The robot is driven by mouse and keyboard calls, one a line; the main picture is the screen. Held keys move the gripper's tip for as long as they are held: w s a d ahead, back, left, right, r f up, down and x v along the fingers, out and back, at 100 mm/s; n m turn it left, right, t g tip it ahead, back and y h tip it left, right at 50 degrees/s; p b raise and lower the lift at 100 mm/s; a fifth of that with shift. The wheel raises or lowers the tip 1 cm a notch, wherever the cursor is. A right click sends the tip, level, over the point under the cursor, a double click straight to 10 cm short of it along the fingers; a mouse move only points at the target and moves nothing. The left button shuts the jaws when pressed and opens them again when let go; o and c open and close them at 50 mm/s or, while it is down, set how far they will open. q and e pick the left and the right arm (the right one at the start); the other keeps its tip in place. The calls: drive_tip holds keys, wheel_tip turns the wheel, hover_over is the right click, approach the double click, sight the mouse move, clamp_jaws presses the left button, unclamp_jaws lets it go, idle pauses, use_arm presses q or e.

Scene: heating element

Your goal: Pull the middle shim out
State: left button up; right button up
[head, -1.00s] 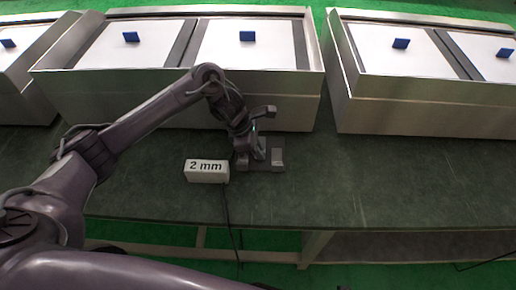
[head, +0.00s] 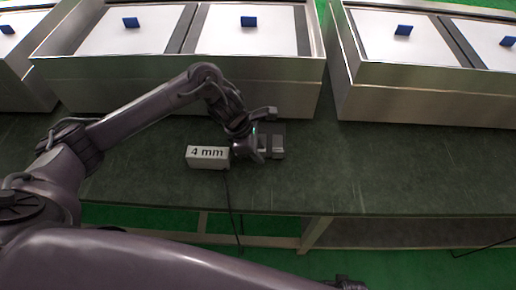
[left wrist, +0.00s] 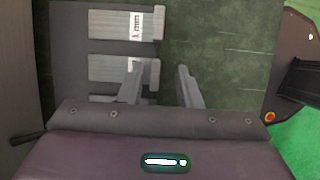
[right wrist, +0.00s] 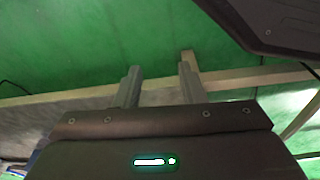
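In the left wrist view two grey metal blocks lie on a dark plate (left wrist: 68,45). The upper block (left wrist: 112,25) bears a small printed label. The lower block, seemingly the middle shim (left wrist: 108,67), has a small tab at its right end. A sliver of something pale shows below it; the rest is hidden by my wrist. My left gripper (left wrist: 160,76) is open, its fingers on either side of the tab; contact cannot be told. In the head view it (head: 258,152) hides part of the plate. My right gripper (right wrist: 158,77) is open and empty, away from the blocks.
A white box display (head: 207,156) reading "4 mm" stands left of my left gripper, with a cable hanging over the table's front edge. Large metal trays (head: 200,88) and (head: 430,95) line the back. The green-grey table (head: 390,170) is clear at right.

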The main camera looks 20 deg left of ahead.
use_arm(q)
drive_tip(key=v, duration=0.7)
drive_tip(key=shift+r, duration=0.35)
use_arm(e)
drive_tip(key=shift+s+d+f, duration=0.2)
drive_tip(key=shift+s+f, duration=0.15)
use_arm(q)
drive_tip(key=shift+a, duration=0.15)
use_arm(e)
drive_tip(key=shift+w, duration=0.1)
